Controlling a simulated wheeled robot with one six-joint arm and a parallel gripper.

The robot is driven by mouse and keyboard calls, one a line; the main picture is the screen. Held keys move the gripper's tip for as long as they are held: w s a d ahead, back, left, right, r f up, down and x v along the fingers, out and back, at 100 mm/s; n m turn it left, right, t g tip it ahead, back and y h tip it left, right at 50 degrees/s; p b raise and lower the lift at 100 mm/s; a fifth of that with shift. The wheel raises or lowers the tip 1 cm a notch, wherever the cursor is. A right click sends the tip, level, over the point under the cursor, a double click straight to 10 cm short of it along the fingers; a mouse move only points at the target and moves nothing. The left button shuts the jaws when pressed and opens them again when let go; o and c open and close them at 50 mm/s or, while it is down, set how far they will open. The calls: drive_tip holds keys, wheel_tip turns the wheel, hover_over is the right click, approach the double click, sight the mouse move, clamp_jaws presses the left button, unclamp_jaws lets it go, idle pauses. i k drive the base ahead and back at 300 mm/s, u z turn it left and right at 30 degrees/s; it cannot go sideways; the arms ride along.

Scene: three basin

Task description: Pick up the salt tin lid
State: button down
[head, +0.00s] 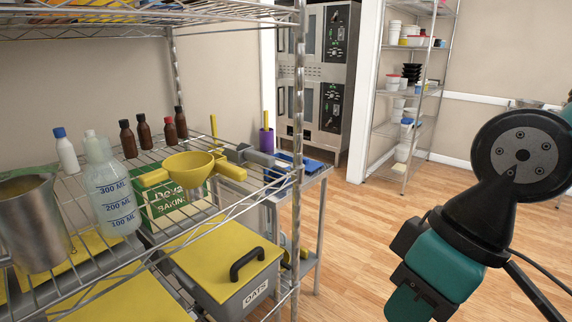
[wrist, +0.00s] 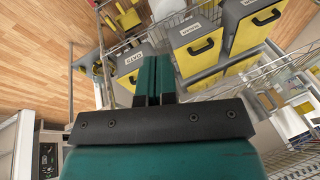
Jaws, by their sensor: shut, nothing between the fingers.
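My gripper (wrist: 151,62) shows in the wrist view with its two teal fingers shut together and nothing between them. In the head view my arm is at the right, well apart from the shelf. Grey tins with yellow lids and black handles stand under the wire shelf. One tin reads OATS, and its lid (head: 226,250) is on. Another yellow lid (head: 130,302) is partly cut off at the bottom left. The wrist view shows several yellow-lidded tins (wrist: 197,47) beyond the fingers.
The wire shelf (head: 297,160) carries a measuring bottle (head: 110,195), a yellow funnel (head: 188,168), a metal jug (head: 36,225) and several small bottles. A metal side table (head: 312,178) stands beyond its post. The wooden floor (head: 345,225) between shelf and arm is clear.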

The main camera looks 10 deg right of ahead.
sight(310, 166)
drive_tip(key=z, duration=0.8)
drive_tip(key=k, duration=1.05)
drive_tip(key=z, duration=1)
drive_tip(key=i, duration=2.15)
drive_tip(key=u, duration=0.7)
drive_tip(key=i, duration=1.5)
drive_tip(key=u, duration=1.35)
drive_tip(key=i, duration=0.85)
drive_tip(key=u, duration=1.55)
drive_tip(key=i, duration=0.45)
drive_tip(key=u, duration=0.2)
